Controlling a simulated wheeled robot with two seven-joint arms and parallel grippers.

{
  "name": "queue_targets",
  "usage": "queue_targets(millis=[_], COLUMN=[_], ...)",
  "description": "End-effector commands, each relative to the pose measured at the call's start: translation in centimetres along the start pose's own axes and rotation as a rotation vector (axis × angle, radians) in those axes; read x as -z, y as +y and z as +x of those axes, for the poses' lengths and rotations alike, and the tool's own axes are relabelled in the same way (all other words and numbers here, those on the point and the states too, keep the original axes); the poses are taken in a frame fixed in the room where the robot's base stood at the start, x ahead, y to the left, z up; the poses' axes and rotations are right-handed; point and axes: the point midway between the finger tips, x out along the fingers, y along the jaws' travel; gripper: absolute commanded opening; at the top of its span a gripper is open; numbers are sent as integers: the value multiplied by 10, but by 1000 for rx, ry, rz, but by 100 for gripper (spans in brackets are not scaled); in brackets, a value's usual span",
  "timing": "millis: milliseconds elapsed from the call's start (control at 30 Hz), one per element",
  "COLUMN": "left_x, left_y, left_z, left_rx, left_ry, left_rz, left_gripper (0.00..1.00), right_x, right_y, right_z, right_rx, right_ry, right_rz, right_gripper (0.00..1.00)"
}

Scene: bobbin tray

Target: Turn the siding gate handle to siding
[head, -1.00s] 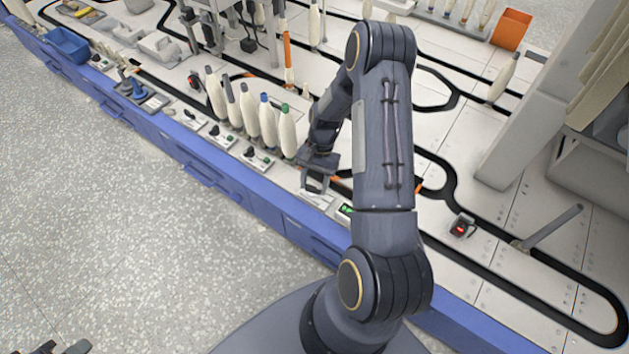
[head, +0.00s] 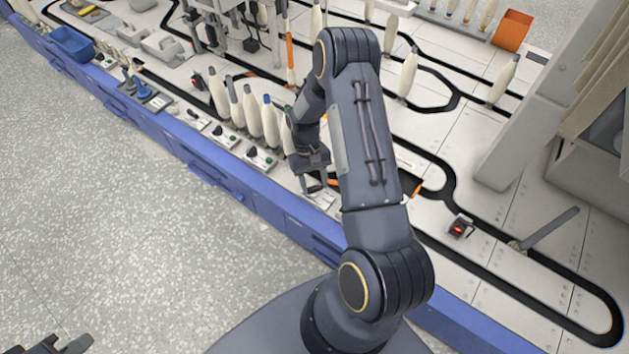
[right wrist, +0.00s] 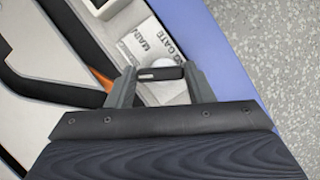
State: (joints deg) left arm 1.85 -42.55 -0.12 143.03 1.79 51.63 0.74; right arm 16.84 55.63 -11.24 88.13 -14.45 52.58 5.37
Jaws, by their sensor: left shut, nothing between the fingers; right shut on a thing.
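The siding gate handle (right wrist: 160,73) is a small dark bar in the right wrist view, lying across between my fingertips. My right gripper (right wrist: 158,76) is shut on it, above a pale round base. A white label (right wrist: 150,40) beside it reads "MAIN" and "GATE", partly cut off. In the head view my right gripper (head: 316,187) is low over the bench's front edge, and the handle is too small and covered to make out. My left gripper (head: 76,346) is shut and empty at the bottom left corner, over the floor, far from the handle.
The white bench top (head: 480,215) carries black track loops. Several pale bobbins (head: 252,112) stand just left of my right gripper. A small device with a red light (head: 459,229) and a grey slanted rod (head: 552,228) are to the right.

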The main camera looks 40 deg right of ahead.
Motion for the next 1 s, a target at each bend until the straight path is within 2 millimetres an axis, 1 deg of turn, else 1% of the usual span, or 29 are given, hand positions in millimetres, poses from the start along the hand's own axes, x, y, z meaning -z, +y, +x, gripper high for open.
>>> queue_targets(millis=[233, 600, 633, 767, 800, 1000], left_x=[0, 0, 0, 0, 0, 0], left_y=[0, 0, 0, 0, 0, 0], left_z=[-1, -1, -1, -1, -1, -1], left_rx=[0, 0, 0, 0, 0, 0], left_ry=[0, 0, 0, 0, 0, 0], left_rz=[0, 0, 0, 0, 0, 0], left_gripper=[0, 0, 0, 0, 0, 0], right_x=[0, 1, 1, 1, 0, 0], right_y=[0, 0, 0, 0, 0, 0], right_z=[0, 0, 0, 0, 0, 0], right_rx=[-17, -19, -19, -18, -18, -17], right_ry=[2, 2, 2, 2, 2, 1], right_rz=[-39, -44, -44, -43, -43, -42], right_gripper=[24, 24, 49, 66, 69, 69])
